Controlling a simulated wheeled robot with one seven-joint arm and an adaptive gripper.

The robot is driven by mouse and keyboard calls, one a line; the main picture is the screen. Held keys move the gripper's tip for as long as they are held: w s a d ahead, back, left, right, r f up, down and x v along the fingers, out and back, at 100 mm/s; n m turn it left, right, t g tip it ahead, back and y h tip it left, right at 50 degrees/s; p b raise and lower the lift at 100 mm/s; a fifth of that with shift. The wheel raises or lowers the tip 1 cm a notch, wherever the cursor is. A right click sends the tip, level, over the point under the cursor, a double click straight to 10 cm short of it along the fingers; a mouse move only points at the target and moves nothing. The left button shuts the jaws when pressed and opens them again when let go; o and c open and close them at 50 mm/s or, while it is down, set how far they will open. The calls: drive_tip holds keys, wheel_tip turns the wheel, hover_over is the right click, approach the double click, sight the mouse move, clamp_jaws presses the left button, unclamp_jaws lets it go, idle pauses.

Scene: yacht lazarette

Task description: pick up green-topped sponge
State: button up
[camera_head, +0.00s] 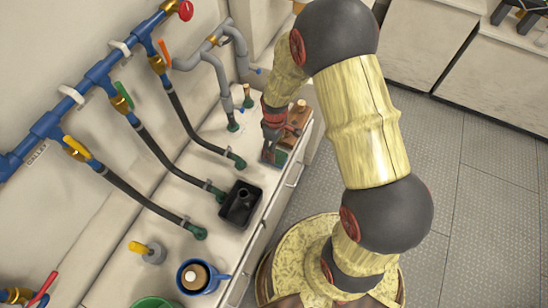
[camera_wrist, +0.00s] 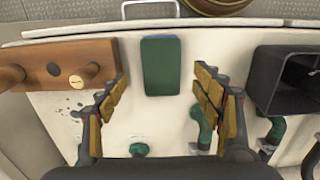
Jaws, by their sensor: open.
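The green-topped sponge (camera_wrist: 161,67) lies flat on the white counter, upper middle in the wrist view, with a thin blue strip at its far edge. In the head view a small part of it (camera_head: 281,157) shows beside my gripper. My gripper (camera_wrist: 160,76) is open, with one finger to the left of the sponge and one to the right, and a gap on both sides. In the head view my gripper (camera_head: 270,150) points down at the counter's front part. I cannot tell its exact height above the sponge.
A wooden block with pegs (camera_wrist: 62,65) is close by on the left; a black open box (camera_wrist: 283,80) is on the right. Green-ended hoses (camera_head: 238,162) run from blue pipes (camera_head: 100,73) behind. A blue mug (camera_head: 198,277) stands farther along the counter.

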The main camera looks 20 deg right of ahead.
wheel_tip(320, 180, down, 6)
drive_tip(key=shift+a+r+b, duration=0.1)
drive_tip(key=shift+b, duration=0.6)
drive_tip(key=shift+c, duration=1.4)
drive_tip(key=c, duration=0.5)
